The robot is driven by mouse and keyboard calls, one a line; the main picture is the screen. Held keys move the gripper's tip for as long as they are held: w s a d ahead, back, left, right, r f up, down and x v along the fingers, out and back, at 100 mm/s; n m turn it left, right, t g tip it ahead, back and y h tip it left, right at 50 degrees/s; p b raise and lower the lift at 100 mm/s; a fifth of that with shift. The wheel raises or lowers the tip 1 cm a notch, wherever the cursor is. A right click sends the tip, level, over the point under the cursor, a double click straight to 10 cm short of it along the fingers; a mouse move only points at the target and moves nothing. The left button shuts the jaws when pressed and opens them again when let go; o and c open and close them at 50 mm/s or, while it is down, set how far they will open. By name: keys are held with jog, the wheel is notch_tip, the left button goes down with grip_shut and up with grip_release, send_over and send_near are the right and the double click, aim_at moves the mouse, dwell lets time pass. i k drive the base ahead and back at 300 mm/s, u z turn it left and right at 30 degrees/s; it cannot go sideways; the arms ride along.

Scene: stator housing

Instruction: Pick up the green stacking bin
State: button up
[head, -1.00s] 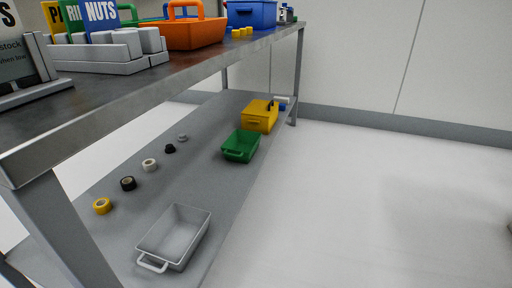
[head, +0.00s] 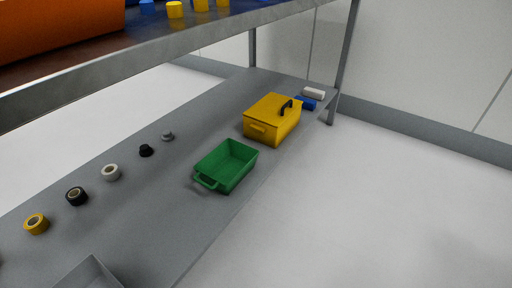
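The green stacking bin (head: 228,168) sits upright on the grey lower shelf (head: 190,225) of the workbench, in the middle of the head view. It is an open-topped tray with a loop handle on its near left end, and it looks empty. My gripper is not in view.
A yellow toolbox (head: 272,120) with a black handle stands just behind the bin. Tape rolls (head: 76,196) lie to its left, a grey bin (head: 88,274) at the near edge. The upper bench top (head: 200,50) overhangs the shelf's left side. The floor (head: 370,210) at right is clear.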

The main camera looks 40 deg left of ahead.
aim_at(222, 170)
jog(key=i, duration=2)
jog(key=u, duration=3.75)
